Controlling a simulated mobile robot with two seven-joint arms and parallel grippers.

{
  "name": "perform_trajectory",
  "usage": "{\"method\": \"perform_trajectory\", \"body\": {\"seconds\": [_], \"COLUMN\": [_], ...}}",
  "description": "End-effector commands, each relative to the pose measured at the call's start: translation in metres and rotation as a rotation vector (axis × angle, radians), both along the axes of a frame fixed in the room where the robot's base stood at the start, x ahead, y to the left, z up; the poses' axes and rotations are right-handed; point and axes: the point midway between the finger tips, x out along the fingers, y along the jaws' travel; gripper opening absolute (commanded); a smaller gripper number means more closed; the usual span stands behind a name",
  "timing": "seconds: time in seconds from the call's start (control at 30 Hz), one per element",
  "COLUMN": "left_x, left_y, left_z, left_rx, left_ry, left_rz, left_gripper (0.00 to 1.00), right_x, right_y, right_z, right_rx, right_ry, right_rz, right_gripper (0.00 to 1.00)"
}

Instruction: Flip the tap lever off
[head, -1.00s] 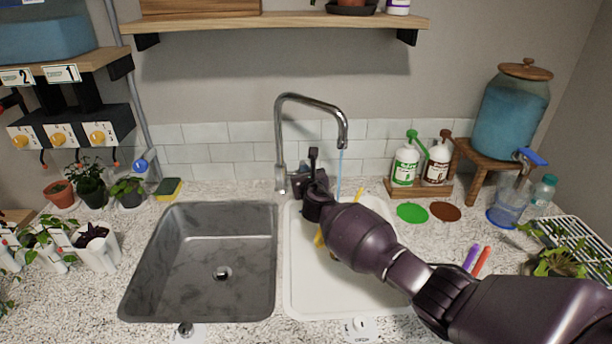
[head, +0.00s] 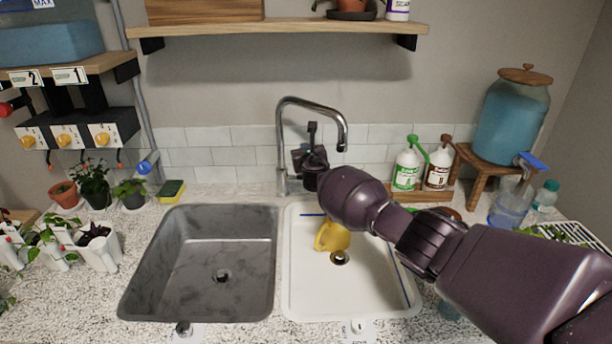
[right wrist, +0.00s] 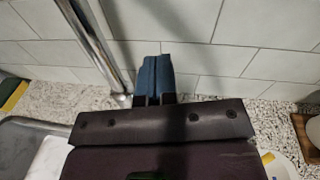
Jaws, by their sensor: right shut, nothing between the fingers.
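The chrome tap (head: 281,150) stands behind the two basins, its spout arching to the right. No water stream shows below the spout's mouth. My right gripper (head: 301,157) is beside the tap's post, under the arch, shut and empty. The tap lever cannot be made out; my gripper and wrist cover that area. In the right wrist view the shut blue fingers (right wrist: 156,75) point toward the wall tiles, just right of the chrome post (right wrist: 95,40). I cannot tell whether they touch the tap. My left gripper is out of view.
A yellow jug (head: 332,237) stands in the white basin (head: 345,292); the grey basin (head: 215,245) is empty. Two bottles (head: 405,168) and a blue water dispenser (head: 512,120) stand to the right. A wooden shelf (head: 280,27) hangs above the tap.

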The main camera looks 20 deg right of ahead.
Motion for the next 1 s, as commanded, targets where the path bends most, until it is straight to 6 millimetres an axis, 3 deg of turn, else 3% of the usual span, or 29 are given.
{"method": "perform_trajectory", "body": {"seconds": [0.77,1.0], "left_x": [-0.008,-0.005], "left_y": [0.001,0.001], "left_z": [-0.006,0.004], "left_rx": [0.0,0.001], "left_ry": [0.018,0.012], "left_rz": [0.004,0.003], "left_gripper": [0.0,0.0], "right_x": [0.006,-0.002], "right_y": [-0.002,-0.001], "right_z": [0.006,0.009], "right_rx": [-0.002,-0.002], "right_ry": [-0.004,-0.005], "right_rz": [-0.001,0.0], "right_gripper": [0.0,0.0]}}
